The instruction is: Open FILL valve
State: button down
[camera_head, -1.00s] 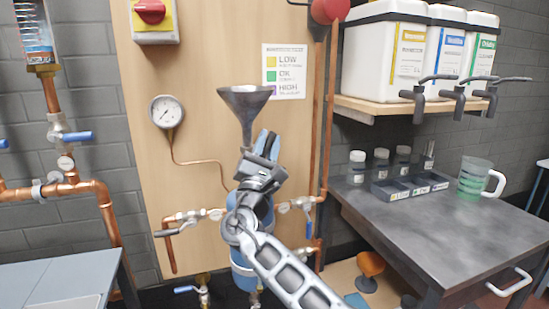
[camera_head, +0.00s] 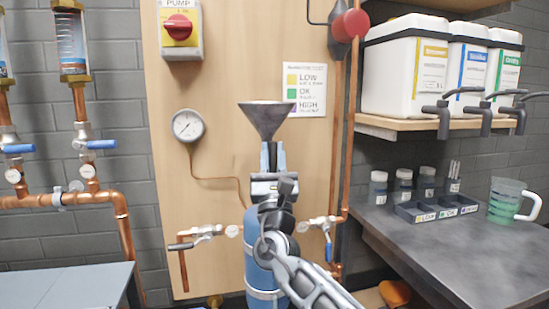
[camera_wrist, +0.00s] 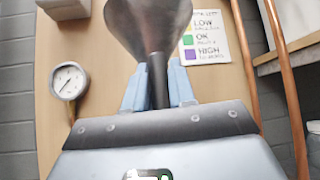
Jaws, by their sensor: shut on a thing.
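A dark grey funnel (camera_head: 266,118) stands upright in front of the wooden panel, and it also shows in the wrist view (camera_wrist: 148,22). My gripper (camera_head: 273,152) is right below its cone. In the wrist view its two blue fingers (camera_wrist: 159,88) flank the funnel's dark stem, one on each side, and are shut on it. No FILL label is readable. A valve with a dark lever (camera_head: 188,244) sits low on the left of the panel. A valve with a blue handle hanging down (camera_head: 327,247) sits on the right. My gripper hides the pipework behind it.
A blue cylinder (camera_head: 258,262) stands behind my arm. A pressure gauge (camera_head: 187,125) and a red pump switch (camera_head: 178,27) are on the panel. A copper pipe (camera_head: 337,150) runs up its right side. A workbench (camera_head: 425,238) with a jug (camera_head: 503,200) fills the right.

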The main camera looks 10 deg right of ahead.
jog(key=shift+a, duration=0.35)
jog(key=c, duration=1.2)
grip_release()
jog(key=shift+o, duration=0.7)
jog(key=shift+d, duration=0.15)
jog(key=b+v, duration=0.1)
jog(key=v, duration=0.6)
jog(key=shift+s+f, duration=0.25)
jog(key=shift+f, duration=0.1)
